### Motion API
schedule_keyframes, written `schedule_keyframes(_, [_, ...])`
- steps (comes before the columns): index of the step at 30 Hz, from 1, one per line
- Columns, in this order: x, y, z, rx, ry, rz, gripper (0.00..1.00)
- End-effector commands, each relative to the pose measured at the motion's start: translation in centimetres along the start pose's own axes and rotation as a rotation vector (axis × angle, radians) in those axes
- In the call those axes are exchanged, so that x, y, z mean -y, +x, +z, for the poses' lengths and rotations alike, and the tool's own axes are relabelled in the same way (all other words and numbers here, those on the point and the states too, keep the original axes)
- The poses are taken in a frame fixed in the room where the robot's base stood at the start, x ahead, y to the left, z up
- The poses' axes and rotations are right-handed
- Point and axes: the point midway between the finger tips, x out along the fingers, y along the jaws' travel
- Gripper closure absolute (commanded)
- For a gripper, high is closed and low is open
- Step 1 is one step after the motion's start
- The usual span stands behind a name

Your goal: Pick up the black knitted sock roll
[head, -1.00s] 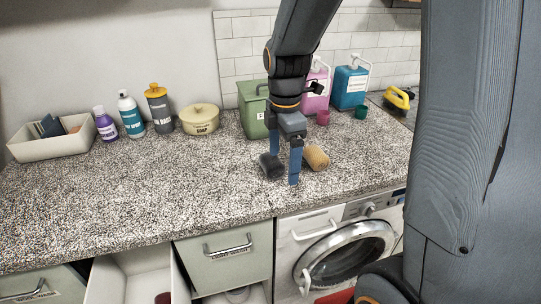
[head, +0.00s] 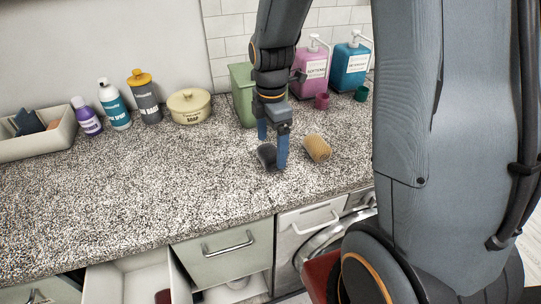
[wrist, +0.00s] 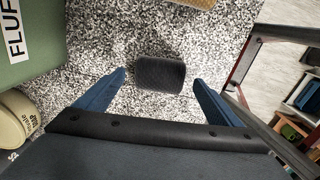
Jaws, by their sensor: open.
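The black knitted sock roll (head: 267,156) lies on the speckled counter, partly hidden behind my gripper in the head view. In the wrist view the roll (wrist: 160,74) lies crosswise, beyond and between the two blue fingertips. My gripper (head: 272,150) points down at the roll with its fingers apart and nothing held. In the wrist view the open fingers (wrist: 160,80) stand to the left and right of the roll, with speckled counter showing between each finger and it.
A tan knitted roll (head: 317,148) lies just right of my gripper. A green box (head: 243,95) and a lidded cream pot (head: 189,106) stand behind. Pink (head: 312,75) and blue (head: 350,70) pump bottles stand at the back. The counter's left front is clear; an open drawer (head: 135,280) juts out below.

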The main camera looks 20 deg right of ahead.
Motion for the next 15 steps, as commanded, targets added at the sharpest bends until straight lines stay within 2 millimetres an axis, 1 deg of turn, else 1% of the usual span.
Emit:
schedule_keyframes(7, [0.1,2.7,-0.2,0.000,-0.003,-0.003,0.12])
schedule_keyframes(10, [0.0,3.2,-0.2,0.000,-0.004,0.000,0.12])
schedule_keyframes(15, [0.0,3.4,-0.3,0.000,-0.004,0.001,0.12])
